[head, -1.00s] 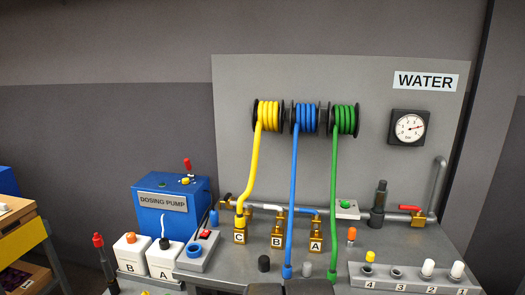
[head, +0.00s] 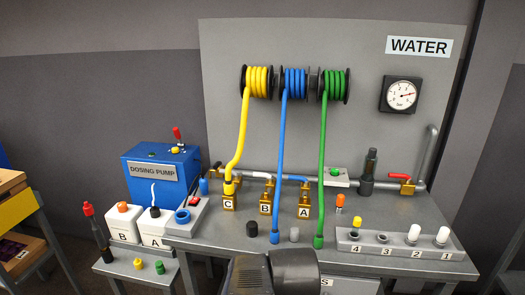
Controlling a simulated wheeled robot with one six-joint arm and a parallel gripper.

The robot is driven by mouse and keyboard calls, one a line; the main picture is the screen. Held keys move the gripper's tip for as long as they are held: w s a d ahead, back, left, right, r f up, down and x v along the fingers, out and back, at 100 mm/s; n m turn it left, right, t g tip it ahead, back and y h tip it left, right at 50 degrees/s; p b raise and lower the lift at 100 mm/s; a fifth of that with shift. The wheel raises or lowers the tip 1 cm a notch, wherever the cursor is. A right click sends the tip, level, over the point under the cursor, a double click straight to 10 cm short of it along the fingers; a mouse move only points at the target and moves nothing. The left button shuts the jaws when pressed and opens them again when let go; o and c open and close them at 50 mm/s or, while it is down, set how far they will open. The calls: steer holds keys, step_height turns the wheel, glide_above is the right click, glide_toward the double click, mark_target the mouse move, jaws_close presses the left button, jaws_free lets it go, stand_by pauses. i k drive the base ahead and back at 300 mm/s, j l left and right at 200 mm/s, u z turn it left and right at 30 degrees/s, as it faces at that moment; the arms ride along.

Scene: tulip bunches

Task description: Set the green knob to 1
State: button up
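Several small green parts show in the head view, and I cannot tell which is the task's knob. One green knob (head: 335,171) is on a small pale box on the pipe at the back of the bench. A small green spot (head: 152,156) is on top of the blue dosing pump (head: 150,177), left of a yellow knob (head: 175,150) there. A green cap-like piece (head: 160,267) stands on the low shelf at the left. No number scale or setting is readable on any. Dark parts of my arm rise at the bottom middle; my gripper's fingers do not show.
A grey holder (head: 400,249) numbered 1 to 4 is at the right. White bottles A and B (head: 122,224) stand left, beside a red-topped dark tool (head: 97,232).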

mark_target(335, 172)
steer(key=i+l+z, duration=0.2)
steer(key=i, duration=0.25)
steer(key=i+l+z, duration=0.2)
steer(key=i, duration=0.2)
steer(key=j, duration=0.1)
